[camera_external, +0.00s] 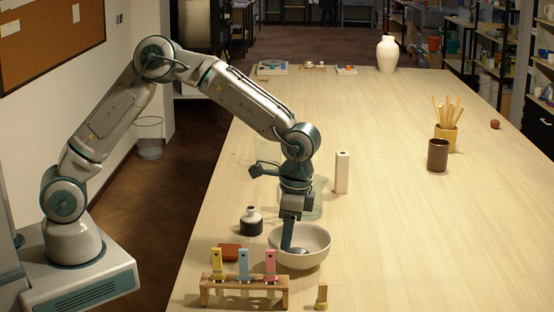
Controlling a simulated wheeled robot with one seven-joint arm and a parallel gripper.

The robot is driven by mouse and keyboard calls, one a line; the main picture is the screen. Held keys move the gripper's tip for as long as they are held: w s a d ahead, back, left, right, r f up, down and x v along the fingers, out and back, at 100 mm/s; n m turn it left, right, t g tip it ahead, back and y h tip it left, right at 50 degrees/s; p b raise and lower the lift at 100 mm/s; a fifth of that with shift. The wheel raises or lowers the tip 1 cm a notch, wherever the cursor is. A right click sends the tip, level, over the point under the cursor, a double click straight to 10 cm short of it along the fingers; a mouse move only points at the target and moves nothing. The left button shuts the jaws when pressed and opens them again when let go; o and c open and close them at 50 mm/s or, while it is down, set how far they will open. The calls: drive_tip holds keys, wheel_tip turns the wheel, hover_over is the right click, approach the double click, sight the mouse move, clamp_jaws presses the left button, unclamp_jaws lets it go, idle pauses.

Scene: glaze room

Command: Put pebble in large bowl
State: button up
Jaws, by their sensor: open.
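The large bowl (318,242) is off-white and stands upright on the table, near the front middle of the external view. My gripper (288,249) points down into the bowl at its left part, with its fingertips below the rim. It is open, though the gap between its fingers is hard to see from this side. A small grey rounded thing (300,251), which looks like the pebble, lies inside the bowl just right of the fingertips. I cannot tell whether the fingers touch it.
A wooden rack (245,285) with coloured pieces stands in front left. A black-and-white bottle (251,223) and red-brown block (229,252) are left of the bowl. A white block (342,172) stands behind; a brown cup (437,156) stands right.

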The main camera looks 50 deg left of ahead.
sight(294, 250)
wheel_tip(294, 250, up, 10)
drive_tip(key=d+r+b, duration=0.1)
drive_tip(key=a+r+n+t, duration=0.15)
drive_tip(key=a+r, duration=0.25)
drive_tip(key=a, duration=0.7)
drive_tip(key=s+a+f+n+t, duration=0.1)
drive_tip(key=s+a, duration=0.3)
drive_tip(key=a, duration=0.5)
drive_tip(key=s+a+f+n+t, duration=0.1)
drive_tip(key=s+a+n, duration=0.3)
drive_tip(key=a, duration=0.4)
drive_tip(key=s+a+f+n+t+h, duration=0.1)
drive_tip(key=s+a+n, duration=0.2)
drive_tip(key=s+a, duration=0.3)
drive_tip(key=a, duration=0.3)
drive_tip(key=shift+a+f, duration=0.15)
drive_tip(key=shift+a, duration=0.2)
